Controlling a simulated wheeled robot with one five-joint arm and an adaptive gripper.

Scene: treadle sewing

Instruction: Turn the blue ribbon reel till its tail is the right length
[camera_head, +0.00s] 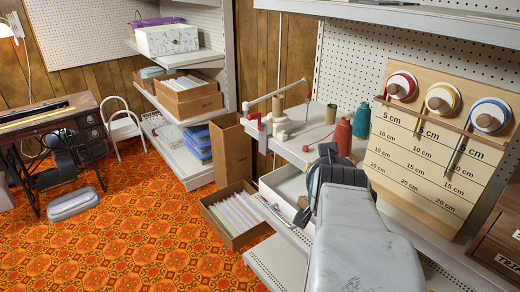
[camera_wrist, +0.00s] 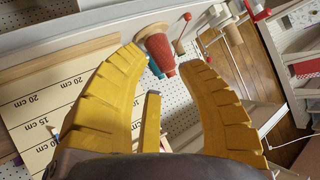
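The blue ribbon reel (camera_head: 489,116) is the rightmost of three reels on the upright wooden board (camera_head: 425,150). Its face has a blue rim and a tan centre. A thin pale strip (camera_head: 457,151) slants down from beside it, ending near the 10 cm mark; I cannot make out its colour. My gripper (camera_wrist: 162,60) is open, with its yellow fingers spread and nothing between them touching. In the head view my gripper is left of the board, well apart from the blue reel, its fingers mostly hidden. The wrist view shows the board's length scale, but no clear blue reel.
A red-rimmed reel (camera_head: 401,86) and a yellow-rimmed reel (camera_head: 442,99) hang left of the blue one. A red thread cone (camera_head: 342,136) and a teal cone (camera_head: 362,121) stand on the shelf near my gripper. A wooden drawer box (camera_head: 497,235) stands at lower right.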

